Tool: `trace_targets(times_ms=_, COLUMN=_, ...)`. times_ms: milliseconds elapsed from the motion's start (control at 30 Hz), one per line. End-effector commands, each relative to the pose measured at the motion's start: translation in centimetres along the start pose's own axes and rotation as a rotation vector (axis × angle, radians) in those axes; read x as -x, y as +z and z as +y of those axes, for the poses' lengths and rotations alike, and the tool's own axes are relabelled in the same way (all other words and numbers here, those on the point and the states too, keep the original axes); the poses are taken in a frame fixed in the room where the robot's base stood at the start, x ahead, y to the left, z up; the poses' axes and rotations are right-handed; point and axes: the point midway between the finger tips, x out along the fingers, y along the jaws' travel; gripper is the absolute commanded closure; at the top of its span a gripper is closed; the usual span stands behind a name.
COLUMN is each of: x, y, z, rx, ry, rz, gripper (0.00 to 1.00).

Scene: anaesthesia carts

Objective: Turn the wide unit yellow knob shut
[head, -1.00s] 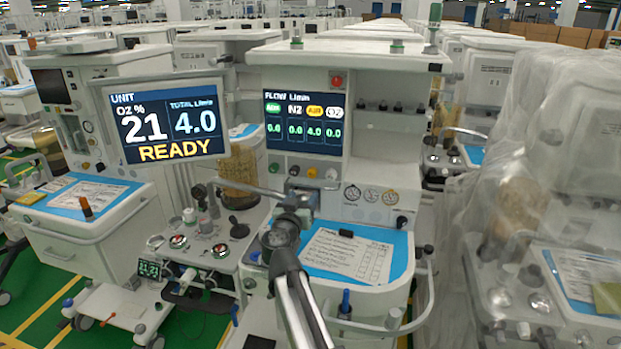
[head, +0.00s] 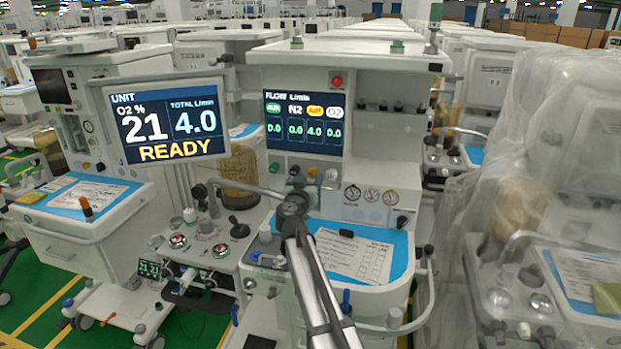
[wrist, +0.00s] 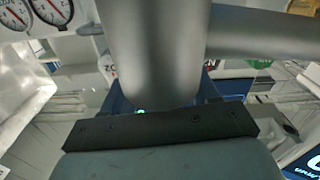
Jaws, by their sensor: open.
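The wide unit (head: 350,200) stands in the middle of the head view. Its yellow knob (head: 313,172) sits in a row under the flow screen (head: 305,122), beside a white knob (head: 331,174). The screen shows 4.0 under the yellow label and 0.0 for the others. My gripper (head: 296,184) is just left of and below the yellow knob, partly hidden behind my wrist. I cannot tell whether they touch. In the wrist view, my open gripper's dark blue fingers show beside a large grey tube, which hides the space between them. The yellow knob is not discernible there.
A grey horizontal bar (head: 245,189) runs left from near my gripper. Round gauges (head: 371,195) are to the right. A paper sheet (head: 350,256) lies on the blue worktop below. The left monitor (head: 168,120) reads 21, 4.0 and READY.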

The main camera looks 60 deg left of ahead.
Motion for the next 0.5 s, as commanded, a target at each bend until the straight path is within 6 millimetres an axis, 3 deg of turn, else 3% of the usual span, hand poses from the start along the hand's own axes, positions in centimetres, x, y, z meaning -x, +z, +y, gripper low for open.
trace_targets(times_ms=33, x=-1.0, y=0.0, z=-0.1, rx=0.000, ry=0.000, rz=0.000, gripper=0.41)
trace_targets(times_ms=200, x=-2.1, y=0.0, z=0.0, rx=0.000, ry=0.000, rz=0.000, gripper=0.41)
trace_targets(times_ms=500, x=-2.2, y=0.0, z=0.0, rx=0.000, ry=-0.001, rz=0.000, gripper=0.43)
